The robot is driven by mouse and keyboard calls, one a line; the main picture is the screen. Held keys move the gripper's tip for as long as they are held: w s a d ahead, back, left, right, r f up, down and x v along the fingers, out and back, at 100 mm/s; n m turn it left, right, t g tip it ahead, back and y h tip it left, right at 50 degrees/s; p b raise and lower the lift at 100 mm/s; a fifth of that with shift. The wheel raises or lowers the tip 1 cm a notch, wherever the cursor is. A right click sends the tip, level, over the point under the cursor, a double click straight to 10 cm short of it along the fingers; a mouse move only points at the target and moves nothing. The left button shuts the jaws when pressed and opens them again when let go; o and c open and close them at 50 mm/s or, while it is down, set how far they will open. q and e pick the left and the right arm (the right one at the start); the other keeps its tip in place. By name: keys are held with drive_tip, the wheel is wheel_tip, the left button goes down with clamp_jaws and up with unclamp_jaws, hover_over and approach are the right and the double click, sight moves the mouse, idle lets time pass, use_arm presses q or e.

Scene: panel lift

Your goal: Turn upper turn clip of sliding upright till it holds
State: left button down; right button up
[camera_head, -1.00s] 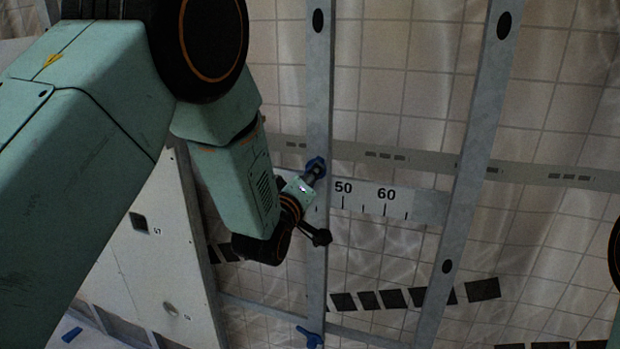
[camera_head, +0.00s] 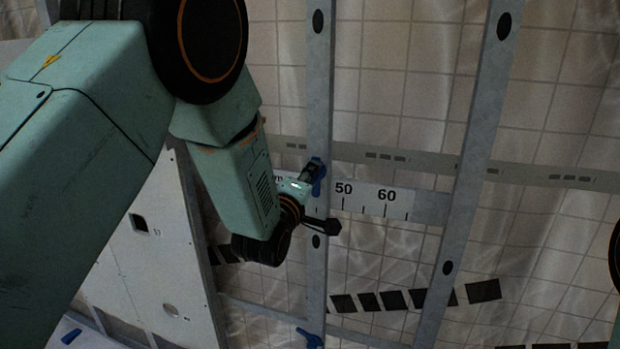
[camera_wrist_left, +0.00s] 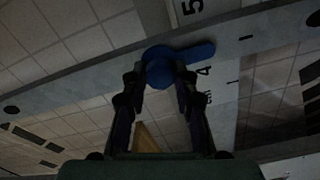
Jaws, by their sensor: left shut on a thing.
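In the left wrist view the fingers (camera_wrist_left: 160,82) lie on both sides of the round clip hub, and the clip's lever (camera_wrist_left: 197,52) sticks out to the right. The blue lower turn clip (camera_head: 310,338) is at the post's bottom. My right gripper is not in view.
A white scale (camera_head: 370,198) marked 50 and 60 runs right of the clip. A second grey post (camera_head: 470,170) slants at right. A pale panel (camera_head: 150,255) leans at lower left, near a small blue piece (camera_head: 71,336). A tiled wall stands behind.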

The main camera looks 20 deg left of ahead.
use_arm(q)
drive_tip(key=shift+w+r, duration=0.1)
drive_tip(key=shift+r, duration=0.2)
drive_tip(key=c, duration=1.4)
unclamp_jaws()
drive_tip(key=o, duration=0.4)
drive_tip(key=shift+f, duration=0.2)
drive_tip(key=shift+c, duration=0.2)
drive_tip(key=s, duration=1.2)
drive_tip(key=shift+a, duration=0.2)
